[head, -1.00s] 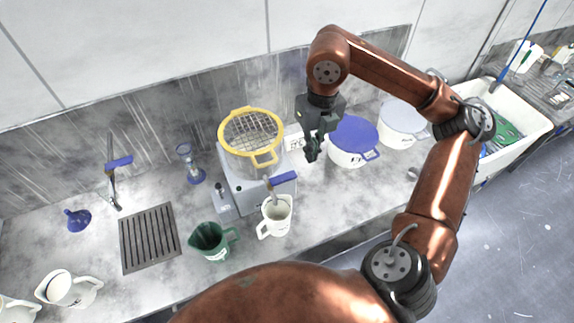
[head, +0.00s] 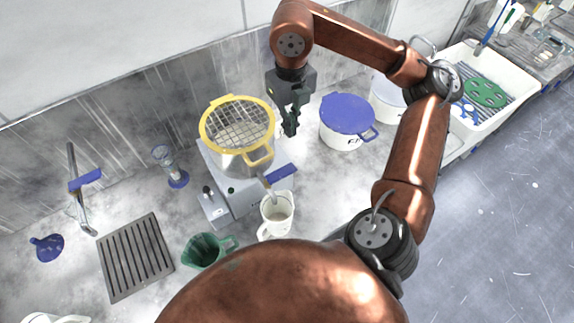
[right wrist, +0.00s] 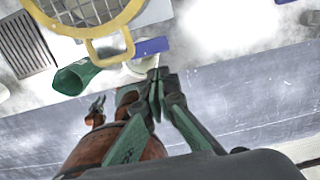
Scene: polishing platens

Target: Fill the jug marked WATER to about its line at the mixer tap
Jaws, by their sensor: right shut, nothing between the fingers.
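A white jug (head: 277,213) stands below the spout with a blue lever on the grey machine; no WATER mark is readable on it. Another white jug (head: 55,319) is cut off at the bottom left edge. A tap with a blue lever (head: 85,182) stands at the left beside a slotted drain grate (head: 136,256). My right gripper (head: 291,131) is shut and empty, between the yellow-rimmed sieve and the blue-lidded pot. Its fingers (right wrist: 157,88) also show together in the right wrist view.
The grey machine (head: 236,198) carries the yellow-rimmed sieve (head: 204,128). A green jug (head: 203,250) stands by the grate. A blue-lidded pot (head: 347,117) and a white pot (head: 388,97) stand right. A blue funnel (head: 47,247) and a blue-based glass (head: 177,179) stand left.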

